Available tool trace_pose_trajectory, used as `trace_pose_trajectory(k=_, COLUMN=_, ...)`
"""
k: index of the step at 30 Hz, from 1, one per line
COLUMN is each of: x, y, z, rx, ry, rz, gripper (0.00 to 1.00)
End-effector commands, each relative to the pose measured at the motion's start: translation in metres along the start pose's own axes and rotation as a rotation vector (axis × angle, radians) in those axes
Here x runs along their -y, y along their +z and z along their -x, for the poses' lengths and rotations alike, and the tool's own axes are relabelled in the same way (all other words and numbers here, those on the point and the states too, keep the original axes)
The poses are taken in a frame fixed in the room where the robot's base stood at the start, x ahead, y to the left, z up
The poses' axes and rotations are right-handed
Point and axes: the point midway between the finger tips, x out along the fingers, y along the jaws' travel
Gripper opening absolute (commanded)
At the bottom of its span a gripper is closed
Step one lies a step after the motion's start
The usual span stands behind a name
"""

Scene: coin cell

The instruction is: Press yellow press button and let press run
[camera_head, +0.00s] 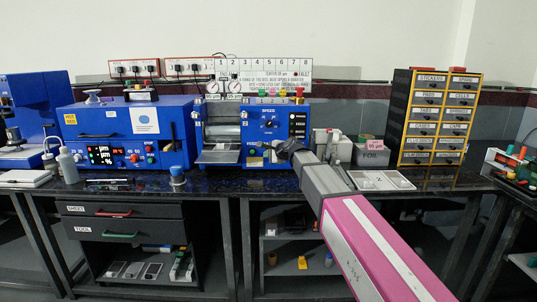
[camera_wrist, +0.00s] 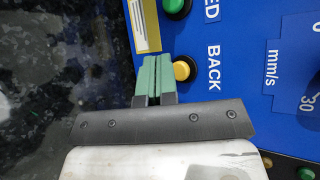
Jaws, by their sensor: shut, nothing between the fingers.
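A yellow button (camera_wrist: 183,70) sits on a blue panel (camera_wrist: 235,60) beside the word BACK in the wrist view. My gripper (camera_wrist: 155,60) has its green fingers shut together with nothing between them. The fingertips are right next to the yellow button and partly overlap its edge; I cannot tell whether they touch it. In the head view my gripper (camera_head: 283,148) is at the front of the blue machine marked SPEED (camera_head: 268,122). My gripper and arm hide part of that machine's lower right front there.
A green button (camera_wrist: 173,7) is close to the yellow one, with a yellow-edged label (camera_wrist: 145,25) nearby. In the head view a blue oven-like machine (camera_head: 108,137) stands to the left. A grey FOIL box (camera_head: 372,155) and a yellow drawer cabinet (camera_head: 437,118) stand to the right.

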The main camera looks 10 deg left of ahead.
Motion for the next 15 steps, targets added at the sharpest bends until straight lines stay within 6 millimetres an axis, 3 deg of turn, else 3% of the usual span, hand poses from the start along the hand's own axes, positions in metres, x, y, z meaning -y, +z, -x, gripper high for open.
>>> trace_pose_trajectory(k=15, x=0.0045, y=-0.0043, z=-0.0058, rx=0.0, ry=0.0, rz=0.0, gripper=0.0)
